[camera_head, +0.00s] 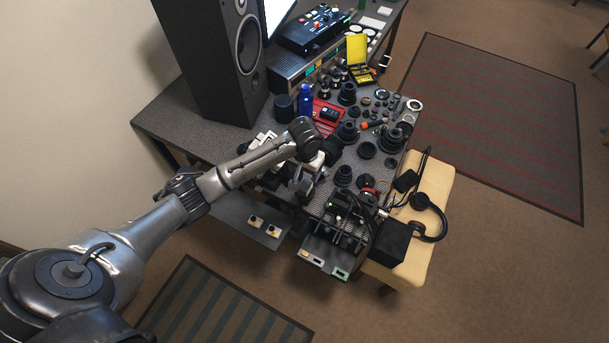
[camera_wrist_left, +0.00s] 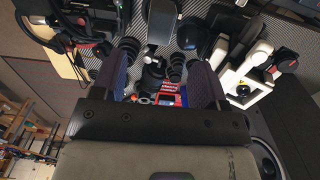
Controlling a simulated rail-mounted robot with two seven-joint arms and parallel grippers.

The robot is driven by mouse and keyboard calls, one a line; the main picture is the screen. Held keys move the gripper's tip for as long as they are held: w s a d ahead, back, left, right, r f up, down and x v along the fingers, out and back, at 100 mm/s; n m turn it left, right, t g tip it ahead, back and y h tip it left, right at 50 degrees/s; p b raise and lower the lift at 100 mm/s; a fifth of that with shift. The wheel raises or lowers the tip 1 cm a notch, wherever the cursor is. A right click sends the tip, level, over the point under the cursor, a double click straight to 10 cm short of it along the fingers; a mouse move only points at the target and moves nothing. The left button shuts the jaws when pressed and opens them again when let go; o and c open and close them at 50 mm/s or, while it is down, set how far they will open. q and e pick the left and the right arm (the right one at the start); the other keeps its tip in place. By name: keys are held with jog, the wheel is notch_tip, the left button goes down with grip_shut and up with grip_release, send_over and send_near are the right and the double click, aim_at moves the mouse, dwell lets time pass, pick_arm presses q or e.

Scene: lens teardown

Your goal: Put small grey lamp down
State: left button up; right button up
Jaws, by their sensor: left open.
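A small grey block-like head on a short stem, which looks like the small grey lamp (camera_wrist_left: 161,20), stands at the top middle of the left wrist view. It is beyond the fingertips and apart from them as far as I can tell. My left gripper (camera_wrist_left: 160,82) is open, its two dark fingers spread with nothing clearly held between them. In the head view my left gripper (camera_head: 303,184) hangs over the table's near edge, and I cannot make out the lamp among the dark parts there. My right gripper is not in view.
The patterned table (camera_head: 190,122) carries many black lens parts, a red tray (camera_head: 325,122), a blue bottle (camera_head: 305,100) and a yellow case (camera_head: 357,52). A tall speaker (camera_head: 215,60) stands at the left. A cream bench (camera_head: 432,200) holds headphones (camera_head: 433,222) at the right.

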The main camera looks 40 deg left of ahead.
pick_arm(q)
jog(key=shift+r, duration=0.4)
jog(key=s+d+f+m+t+h, duration=0.1)
jog(key=s+d+f+m, duration=0.15)
jog(key=s+d, duration=0.4)
jog(key=s+d+f+m+t, duration=0.1)
jog(key=s+d+f+m, duration=0.2)
jog(key=s, duration=0.6)
jog(key=s+r, duration=0.2)
jog(key=s, duration=0.5)
jog(key=s+r+t, duration=0.1)
jog(key=s+r, duration=0.1)
jog(key=s, duration=0.5)
jog(key=shift+d+r+n+t+y, duration=0.25)
jog(key=shift+r+n+t+y, duration=0.05)
jog(key=shift+n+y, duration=0.1)
jog(key=shift+w, duration=0.1)
notch_tip(320, 180, up, 12)
jog(key=p, duration=1.2)
jog(key=shift+r, duration=0.2)
